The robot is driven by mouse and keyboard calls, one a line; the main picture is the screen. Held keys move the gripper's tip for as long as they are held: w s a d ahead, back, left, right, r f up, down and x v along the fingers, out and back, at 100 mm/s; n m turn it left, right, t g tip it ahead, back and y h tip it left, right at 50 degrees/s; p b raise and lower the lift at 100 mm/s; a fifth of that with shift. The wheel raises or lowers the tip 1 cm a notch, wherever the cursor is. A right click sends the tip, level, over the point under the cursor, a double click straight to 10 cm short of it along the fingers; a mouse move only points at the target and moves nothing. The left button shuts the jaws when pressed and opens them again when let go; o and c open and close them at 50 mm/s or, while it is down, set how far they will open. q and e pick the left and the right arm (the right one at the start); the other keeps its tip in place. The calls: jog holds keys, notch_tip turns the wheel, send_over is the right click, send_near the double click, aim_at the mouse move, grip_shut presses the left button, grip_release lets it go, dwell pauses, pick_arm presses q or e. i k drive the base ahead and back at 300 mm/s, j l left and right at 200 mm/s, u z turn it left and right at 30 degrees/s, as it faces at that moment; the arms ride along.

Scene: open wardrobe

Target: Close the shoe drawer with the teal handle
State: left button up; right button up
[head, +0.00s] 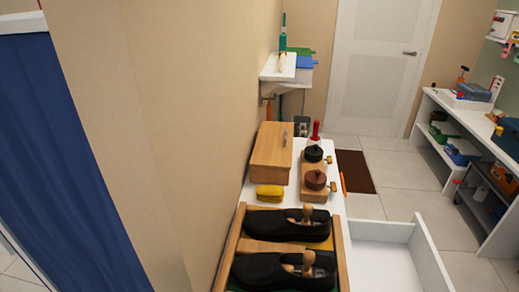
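A white drawer (430,258) stands pulled out to the right of the white cabinet (328,196) at the bottom right of the head view. I see its bare inside and rim; the lower part is cut off by the frame. No teal handle shows, so I cannot tell whether this is the drawer that carries it. Neither of my grippers is in view.
A workbench (460,118) stands at the right. Tiled floor (400,178) lies between, partly clear.

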aim_at(390, 256)
jog(key=k+l, duration=0.1)
jog(key=l, duration=1.15)
jog(key=k+l, duration=0.15)
jog(key=l, duration=1.15)
jog(key=k+l, duration=0.15)
jog(key=l, duration=0.45)
